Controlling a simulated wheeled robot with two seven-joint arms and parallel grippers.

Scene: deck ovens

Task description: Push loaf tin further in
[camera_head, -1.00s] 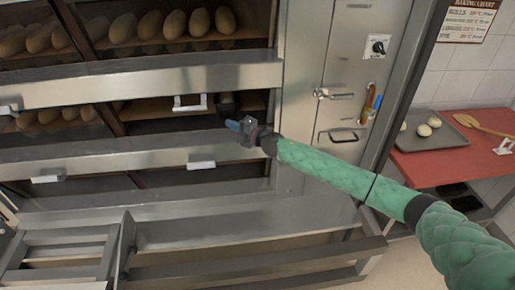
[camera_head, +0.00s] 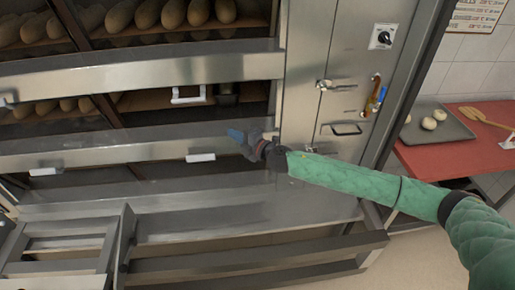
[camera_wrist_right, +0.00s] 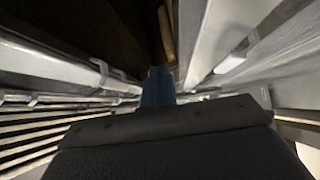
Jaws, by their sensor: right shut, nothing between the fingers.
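The loaf tin (camera_head: 228,94) is a small dark tin at the right end of the middle deck, inside the oven opening and behind the front rail. My right gripper (camera_head: 237,137) is outside the oven, in front of and below the tin in the picture, and apart from it. Its blue fingers are closed together and hold nothing. They also show in the wrist view (camera_wrist_right: 158,88), where I cannot make out the tin. My left gripper is not in view.
Steel door rails with white handles (camera_head: 188,95) (camera_head: 201,157) cross the oven front. Loaves (camera_head: 172,13) fill the upper deck. A steel control panel (camera_head: 350,80) stands to the right. A red table (camera_head: 440,154) with a tray of dough lies further right.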

